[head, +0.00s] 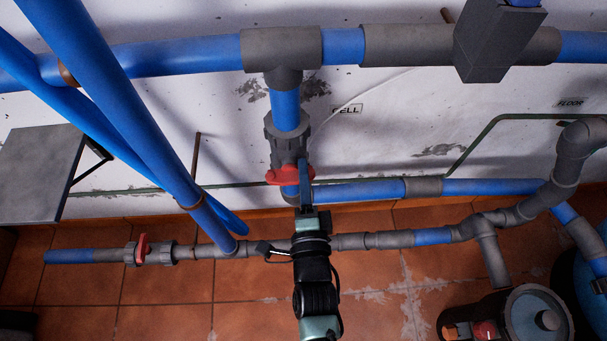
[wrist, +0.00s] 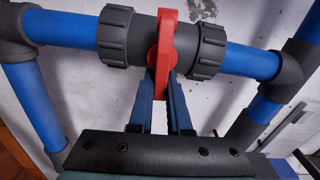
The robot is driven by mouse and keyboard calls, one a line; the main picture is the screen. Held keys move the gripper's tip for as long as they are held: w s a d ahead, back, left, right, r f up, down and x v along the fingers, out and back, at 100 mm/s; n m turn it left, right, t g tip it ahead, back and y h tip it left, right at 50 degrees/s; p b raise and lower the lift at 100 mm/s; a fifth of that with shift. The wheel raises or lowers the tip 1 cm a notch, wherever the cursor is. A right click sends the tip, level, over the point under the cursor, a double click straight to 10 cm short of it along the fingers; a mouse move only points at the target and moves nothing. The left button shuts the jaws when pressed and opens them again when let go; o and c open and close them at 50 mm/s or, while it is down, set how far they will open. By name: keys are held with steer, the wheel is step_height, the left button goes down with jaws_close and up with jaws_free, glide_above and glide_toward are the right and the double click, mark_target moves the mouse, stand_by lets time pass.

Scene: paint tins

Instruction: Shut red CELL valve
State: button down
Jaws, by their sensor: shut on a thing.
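The red CELL valve handle (head: 284,176) sits on the grey valve body (head: 287,137) of the vertical blue pipe, beside the CELL label (head: 347,110). The handle lies across this pipe. In the wrist view the red handle (wrist: 165,40) stands at right angles to the pipe, between two grey ribbed collars. My gripper (head: 306,177) reaches up from below to the handle's right end. In the wrist view the blue fingers of my gripper (wrist: 162,82) are shut on the handle's lower end, one on each side.
Another red-handled valve (head: 142,249) is on the low pipe at left. Thick slanting blue pipes (head: 110,95) stand left of my arm. A grey shelf (head: 40,170) is at far left and a pump (head: 510,320) at lower right. A FLOOR label (head: 570,103) is at right.

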steer(key=shift+f+m, duration=0.15)
steer(key=shift+m, duration=0.45)
steer(key=c, duration=0.9)
jaws_free()
steer(key=shift+o, duration=0.2)
steer(key=shift+s, duration=0.1)
steer(key=s+p, duration=0.2)
steer(key=s, duration=1)
steer(key=shift+s, duration=0.4)
